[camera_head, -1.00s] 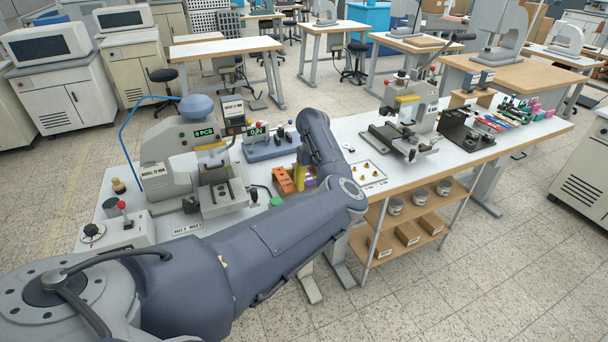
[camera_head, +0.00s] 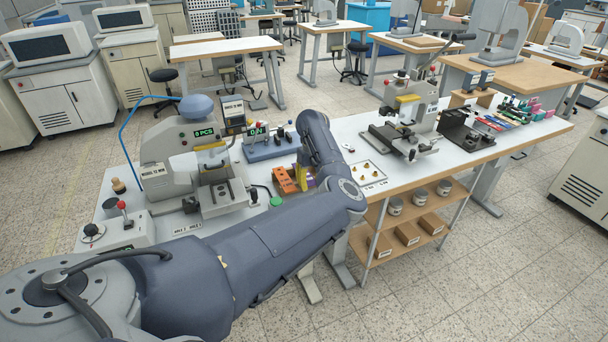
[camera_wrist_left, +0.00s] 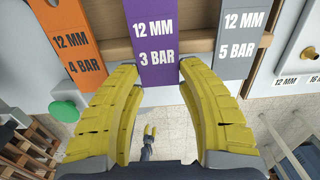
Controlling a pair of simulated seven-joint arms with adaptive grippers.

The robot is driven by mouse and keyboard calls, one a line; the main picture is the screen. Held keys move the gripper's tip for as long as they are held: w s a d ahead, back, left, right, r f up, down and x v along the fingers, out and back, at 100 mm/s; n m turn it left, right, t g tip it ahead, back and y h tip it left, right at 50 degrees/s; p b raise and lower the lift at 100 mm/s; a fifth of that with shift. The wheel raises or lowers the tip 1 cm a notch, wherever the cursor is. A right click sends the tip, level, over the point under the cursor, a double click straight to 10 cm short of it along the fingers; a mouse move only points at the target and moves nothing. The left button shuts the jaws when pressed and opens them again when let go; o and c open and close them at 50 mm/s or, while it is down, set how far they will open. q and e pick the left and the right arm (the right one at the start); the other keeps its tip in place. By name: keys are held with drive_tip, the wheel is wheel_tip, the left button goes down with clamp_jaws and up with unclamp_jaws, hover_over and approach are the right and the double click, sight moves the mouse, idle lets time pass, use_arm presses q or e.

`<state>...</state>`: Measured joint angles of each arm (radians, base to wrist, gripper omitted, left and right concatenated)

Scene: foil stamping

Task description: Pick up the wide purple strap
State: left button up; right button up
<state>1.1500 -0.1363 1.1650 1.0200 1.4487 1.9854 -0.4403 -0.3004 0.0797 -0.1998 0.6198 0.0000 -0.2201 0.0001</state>
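The purple strap (camera_wrist_left: 153,40), labelled "12 MM 3 BAR", runs down from the top middle of the left wrist view. In the head view only a little purple (camera_head: 308,182) shows beside the yellow fingers. My left gripper (camera_wrist_left: 160,68) has its two yellow fingers apart, one on each side of the strap's near end. The fingertips are very close to its edges; I cannot tell whether they touch it. In the head view the gripper (camera_head: 301,174) is at the table's front, partly hidden by my arm. My right gripper is not in view.
An orange strap (camera_wrist_left: 68,40) lies left of the purple one and a grey strap (camera_wrist_left: 241,45) lies right. A green button (camera_wrist_left: 64,112) is near the left finger. The stamping press (camera_head: 190,150) stands left, and a white tray with brass pieces (camera_head: 368,172) lies right.

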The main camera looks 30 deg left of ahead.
use_arm(q)
drive_tip(key=c, duration=0.4)
drive_tip(key=shift+o, duration=0.2)
drive_tip(key=shift+r, duration=0.1)
drive_tip(key=shift+r, duration=0.15)
wheel_tip(320, 180, up, 20)
idle(0.4)
drive_tip(key=shift+r, duration=0.3)
drive_tip(key=shift+r, duration=1.25)
drive_tip(key=shift+r, duration=0.1)
drive_tip(key=shift+r, duration=1.4)
